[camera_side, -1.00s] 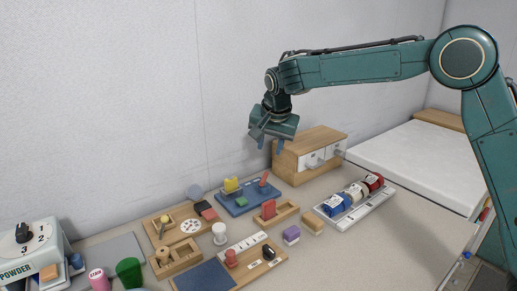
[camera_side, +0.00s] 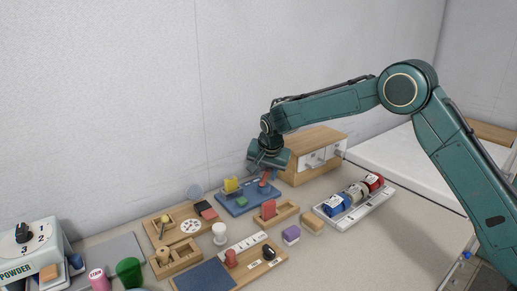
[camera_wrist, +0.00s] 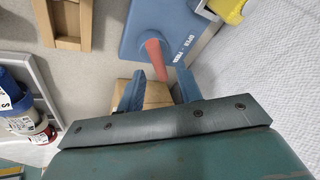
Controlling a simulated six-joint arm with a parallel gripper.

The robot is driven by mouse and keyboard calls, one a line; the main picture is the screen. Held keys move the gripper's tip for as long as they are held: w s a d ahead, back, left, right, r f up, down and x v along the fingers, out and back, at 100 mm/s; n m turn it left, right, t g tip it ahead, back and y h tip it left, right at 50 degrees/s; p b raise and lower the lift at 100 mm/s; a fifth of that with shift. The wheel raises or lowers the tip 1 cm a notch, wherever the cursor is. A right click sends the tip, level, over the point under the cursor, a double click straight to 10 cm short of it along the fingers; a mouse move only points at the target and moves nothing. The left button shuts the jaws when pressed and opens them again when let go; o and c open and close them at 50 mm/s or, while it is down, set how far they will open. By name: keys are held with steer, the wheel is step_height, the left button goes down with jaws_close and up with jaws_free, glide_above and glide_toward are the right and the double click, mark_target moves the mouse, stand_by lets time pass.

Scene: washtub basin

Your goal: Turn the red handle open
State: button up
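The red handle (camera_wrist: 153,55) stands up from the blue board (camera_wrist: 134,42), with white lettering beside its base; one word looks like OPEN. In the side view the handle (camera_side: 264,180) leans slightly at the right end of the board (camera_side: 238,205). My gripper (camera_wrist: 161,74) is open, its two blue fingers apart with nothing between them. The handle's free end points toward the gap between the fingers. In the side view my gripper (camera_side: 266,171) is low over the board's right end, just above the handle. Whether a finger touches the handle I cannot tell.
A wooden drawer box (camera_side: 310,150) stands close behind and right of my gripper. A yellow piece (camera_side: 231,184) and a green block (camera_side: 241,202) are on the board. A wooden tray with a red block (camera_side: 268,208) lies in front. A rack of spools (camera_side: 355,206) is right.

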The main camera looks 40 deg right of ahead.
steer(key=shift+w+d+f, duration=0.1)
steer(key=shift+f, duration=0.15)
steer(key=shift+c, duration=0.2)
jaws_close()
steer(key=shift+n, duration=0.3)
steer(key=n+y, duration=0.1)
steer(key=n, duration=0.1)
steer(key=n+y, duration=0.1)
steer(key=n, duration=0.1)
steer(key=shift+d+t, duration=0.1)
steer(key=shift+t, duration=0.2)
steer(key=n+y, duration=0.2)
steer(key=n, duration=0.3)
steer(key=shift+w+n, duration=0.15)
steer(key=shift+n, duration=0.25)
